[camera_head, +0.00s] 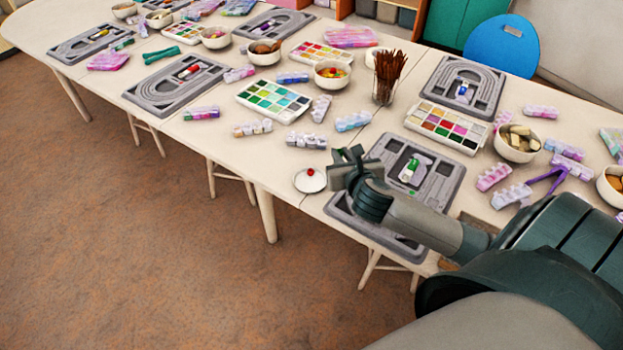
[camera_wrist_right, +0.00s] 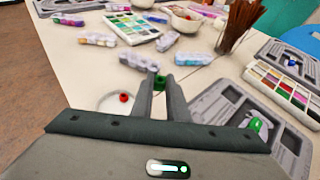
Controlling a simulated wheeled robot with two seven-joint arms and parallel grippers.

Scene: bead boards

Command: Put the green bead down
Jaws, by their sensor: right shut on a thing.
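My right gripper (camera_head: 347,155) is at the front edge of the near bead board (camera_head: 445,182), close to a small white dish (camera_head: 301,187). In the right wrist view its fingers (camera_wrist_right: 160,84) are shut on a small green bead (camera_wrist_right: 159,81), held at the fingertips. The dish (camera_wrist_right: 107,103) is just left of the fingers and holds a red bead (camera_wrist_right: 124,97). In the head view the green bead is hidden or too small to tell. I cannot tell how high it is above the table. My left gripper is not in view.
A small green-and-white bottle (camera_head: 409,171) lies on the near bead board. Clear bead boxes (camera_head: 306,140) lie left of the board. The table front near the dish is bare.

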